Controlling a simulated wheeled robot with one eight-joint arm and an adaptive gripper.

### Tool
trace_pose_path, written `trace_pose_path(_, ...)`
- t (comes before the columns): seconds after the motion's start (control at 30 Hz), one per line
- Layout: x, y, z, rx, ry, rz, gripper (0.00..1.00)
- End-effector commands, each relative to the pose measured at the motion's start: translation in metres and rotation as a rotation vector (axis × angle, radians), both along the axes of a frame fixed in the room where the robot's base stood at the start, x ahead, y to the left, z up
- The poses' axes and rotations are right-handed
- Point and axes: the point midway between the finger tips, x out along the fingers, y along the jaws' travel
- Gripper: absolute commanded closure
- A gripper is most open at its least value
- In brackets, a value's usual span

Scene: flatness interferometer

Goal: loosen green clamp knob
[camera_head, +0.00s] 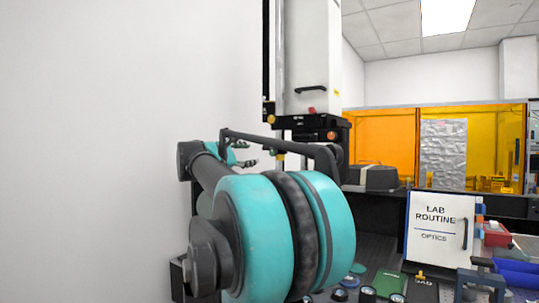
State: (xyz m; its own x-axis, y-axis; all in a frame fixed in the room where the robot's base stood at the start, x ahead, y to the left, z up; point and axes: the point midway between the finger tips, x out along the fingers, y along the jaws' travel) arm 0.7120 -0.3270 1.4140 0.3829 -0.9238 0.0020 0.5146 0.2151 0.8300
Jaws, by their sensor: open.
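My arm (290,235), grey with large teal joints, fills the middle of the view and hides much of the bench. Beyond it, my gripper (252,155) is small and partly hidden, with its dark fingers pointing right. It is open and appears empty. A small green piece (272,151) shows just right of the fingertips, under the tall white instrument (312,57). It may be the green clamp knob, but it is too small to tell. I cannot tell whether the gripper touches it.
A plain white wall stands at left. Orange panels (382,140) stand behind.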

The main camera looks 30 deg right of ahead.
Motion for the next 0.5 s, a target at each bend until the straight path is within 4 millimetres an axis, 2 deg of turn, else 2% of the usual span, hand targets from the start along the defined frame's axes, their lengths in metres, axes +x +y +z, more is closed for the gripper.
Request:
trace_pose_path(0.03,0.002,-0.010,0.000,0.000,0.000,-0.005,0.52)
trace_pose_path(0.5,0.038,-0.096,-0.001,0.003,-0.001,-0.004,0.52)
